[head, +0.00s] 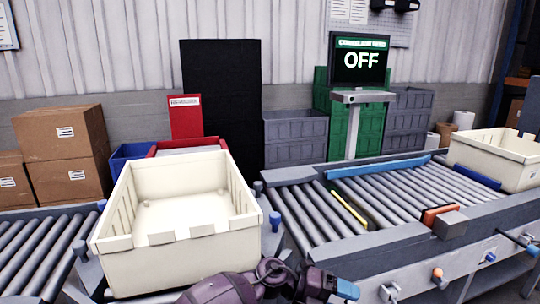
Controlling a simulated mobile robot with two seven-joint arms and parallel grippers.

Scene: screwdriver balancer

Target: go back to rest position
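No screwdriver or balancer can be made out in the head view. A purple and dark part of one of my arms (245,287) crosses the bottom edge, in front of the cream bin. It ends at the right in a dark block with a blue end. I cannot tell which arm it belongs to. No gripper fingertips show, and my other arm is out of view.
An empty-looking cream bin (190,256) stands close in front at the left. A roller conveyor (405,195) runs to the right, with another cream bin (498,160) at its far end. A screen (359,60) reads OFF. Cardboard boxes (62,133) stand at the left.

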